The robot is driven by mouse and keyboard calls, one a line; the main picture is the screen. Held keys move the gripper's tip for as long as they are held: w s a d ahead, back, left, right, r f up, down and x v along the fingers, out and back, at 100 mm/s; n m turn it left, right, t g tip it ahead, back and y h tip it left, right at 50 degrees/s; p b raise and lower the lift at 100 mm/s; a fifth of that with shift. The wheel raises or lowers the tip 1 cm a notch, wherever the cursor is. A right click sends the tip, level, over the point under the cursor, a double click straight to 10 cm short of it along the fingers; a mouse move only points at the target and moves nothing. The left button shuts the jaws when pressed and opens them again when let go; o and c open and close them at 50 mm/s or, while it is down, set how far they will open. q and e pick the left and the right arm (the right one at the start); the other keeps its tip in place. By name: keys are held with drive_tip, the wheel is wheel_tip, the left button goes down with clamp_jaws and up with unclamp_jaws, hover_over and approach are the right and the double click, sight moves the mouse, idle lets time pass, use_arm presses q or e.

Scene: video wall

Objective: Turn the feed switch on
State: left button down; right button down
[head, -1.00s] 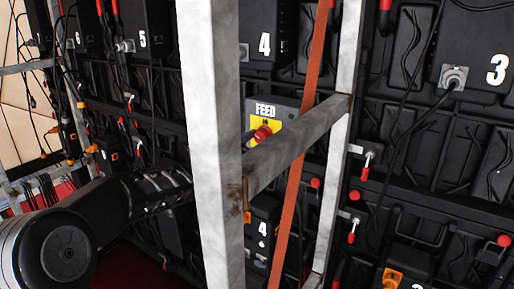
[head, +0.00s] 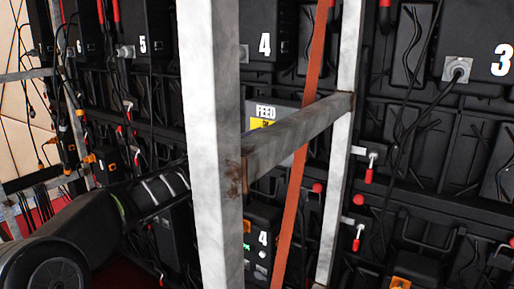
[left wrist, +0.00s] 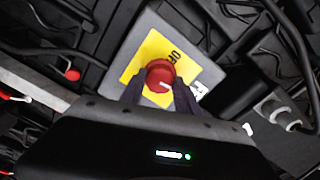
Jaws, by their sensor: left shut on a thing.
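The feed switch box (head: 285,104) is a grey box with a yellow plate, seen behind the metal frame in the head view. Its red knob is hidden there behind the slanted crossbar. My left gripper (left wrist: 158,91) is shut on the knob, one dark finger on each side. In the head view my left arm comes in from the left and its gripper is hidden behind the upright post. My right gripper is not in view.
A pale metal upright (head: 212,130) and a slanted crossbar (head: 300,132) stand close in front of the switch. An orange strap (head: 300,170) runs down beside it. Black panels with hanging cables and red-tipped levers (head: 369,175) fill the wall.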

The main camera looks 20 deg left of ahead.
use_arm(q)
drive_tip(key=shift+m+b, duration=0.3)
drive_tip(key=shift+m, duration=0.6)
drive_tip(key=c, duration=0.9)
unclamp_jaws()
drive_tip(key=shift+s, duration=0.15)
drive_tip(key=s, duration=0.5)
drive_tip(key=s+a, duration=0.1)
drive_tip(key=s, duration=0.1)
drive_tip(key=shift+s, duration=0.25)
